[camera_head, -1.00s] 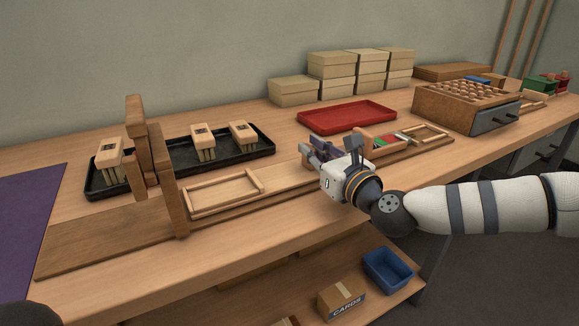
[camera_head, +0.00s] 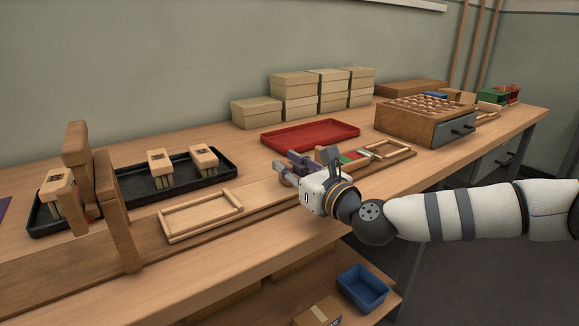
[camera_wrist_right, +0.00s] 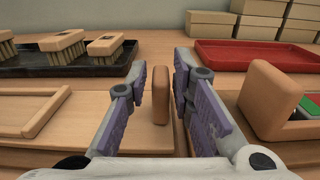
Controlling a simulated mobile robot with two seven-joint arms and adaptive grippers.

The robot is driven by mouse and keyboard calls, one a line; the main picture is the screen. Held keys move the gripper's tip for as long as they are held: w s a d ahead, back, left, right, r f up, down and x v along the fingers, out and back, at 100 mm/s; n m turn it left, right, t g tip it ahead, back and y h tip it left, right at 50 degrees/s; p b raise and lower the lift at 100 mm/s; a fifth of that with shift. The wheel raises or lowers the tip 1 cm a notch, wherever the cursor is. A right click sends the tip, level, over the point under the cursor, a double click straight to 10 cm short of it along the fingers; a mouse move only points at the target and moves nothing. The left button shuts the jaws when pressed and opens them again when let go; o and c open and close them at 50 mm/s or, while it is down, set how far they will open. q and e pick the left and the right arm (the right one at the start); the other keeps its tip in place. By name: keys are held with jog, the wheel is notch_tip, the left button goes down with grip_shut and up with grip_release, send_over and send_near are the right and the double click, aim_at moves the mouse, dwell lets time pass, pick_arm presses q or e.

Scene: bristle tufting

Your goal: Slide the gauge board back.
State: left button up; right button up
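The long wooden gauge board (camera_head: 75,256) lies along the bench front, with a shallow wooden frame (camera_head: 203,215) on it. I take it to be the gauge board; no label shows. My right gripper (camera_head: 286,168) is low over its middle, right of the frame. In the right wrist view, my right gripper (camera_wrist_right: 161,85) is open, with its purple-padded fingers on either side of an upright wooden tab (camera_wrist_right: 162,82). Gaps show between tab and fingers. The tab is hidden in the head view. My left gripper is not in view.
Upright wooden posts (camera_head: 118,210) stand at the left. Behind are a black tray (camera_head: 133,198) with brush blocks, a red tray (camera_head: 310,135) and stacked boxes (camera_head: 295,83). A wooden block (camera_wrist_right: 268,100) with coloured pieces is close right of the gripper. A drawer box (camera_head: 420,125) stands farther right.

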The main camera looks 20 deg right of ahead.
jog(key=v, duration=1.2)
jog(key=shift+r, duration=0.1)
